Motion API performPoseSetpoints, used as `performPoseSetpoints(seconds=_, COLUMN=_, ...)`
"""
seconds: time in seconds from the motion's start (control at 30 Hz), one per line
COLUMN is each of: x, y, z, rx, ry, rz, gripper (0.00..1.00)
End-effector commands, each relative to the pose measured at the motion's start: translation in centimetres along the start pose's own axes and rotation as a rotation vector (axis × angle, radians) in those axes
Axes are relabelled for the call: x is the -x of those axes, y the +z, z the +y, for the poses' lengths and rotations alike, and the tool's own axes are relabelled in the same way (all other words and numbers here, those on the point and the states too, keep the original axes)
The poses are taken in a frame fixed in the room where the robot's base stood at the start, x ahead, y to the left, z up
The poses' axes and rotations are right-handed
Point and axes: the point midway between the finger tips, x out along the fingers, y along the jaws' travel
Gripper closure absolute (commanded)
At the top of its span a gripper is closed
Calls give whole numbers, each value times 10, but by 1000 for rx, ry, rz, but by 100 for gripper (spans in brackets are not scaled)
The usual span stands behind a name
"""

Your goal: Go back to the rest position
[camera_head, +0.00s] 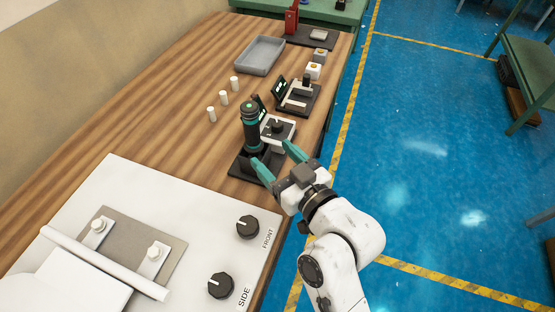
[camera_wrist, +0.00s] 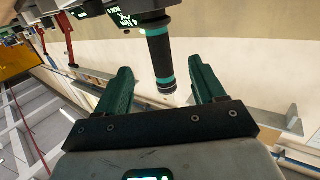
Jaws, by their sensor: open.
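My gripper (camera_head: 276,161) is at the table's right edge in the head view, with its two teal fingers spread apart and nothing between them. In the wrist view the open fingers (camera_wrist: 163,88) point toward a black cylindrical tool with teal bands (camera_wrist: 160,60). In the head view that tool (camera_head: 250,127) stands upright on a dark base, just beyond the left finger. I cannot tell from these views how close the fingers are to it. My white arm reaches in from the lower right, over the blue floor.
The wooden table (camera_head: 150,110) holds a white panel with two black knobs (camera_head: 220,285), several small white cylinders (camera_head: 224,98), a grey tray (camera_head: 260,55) and a second device (camera_head: 298,97). Blue floor (camera_head: 430,160) to the right is clear up to a green bench (camera_head: 525,65).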

Motion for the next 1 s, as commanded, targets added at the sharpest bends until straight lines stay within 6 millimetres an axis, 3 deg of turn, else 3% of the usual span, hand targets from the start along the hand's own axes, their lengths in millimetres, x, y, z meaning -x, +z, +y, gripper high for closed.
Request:
performPoseSetpoints(seconds=0.67, x=6, y=6, z=3, rx=-4, ry=5, rz=-26, gripper=31)
performPoseSetpoints(seconds=0.77, x=22, y=32, z=14, rx=-23, ry=27, rz=-130, gripper=31)
performPoseSetpoints(seconds=0.87, x=56, y=75, z=31, rx=-64, ry=70, rz=-310, gripper=31)
performPoseSetpoints(seconds=1.0, x=126, y=138, z=54, rx=-154, ry=162, rz=-606, gripper=31)
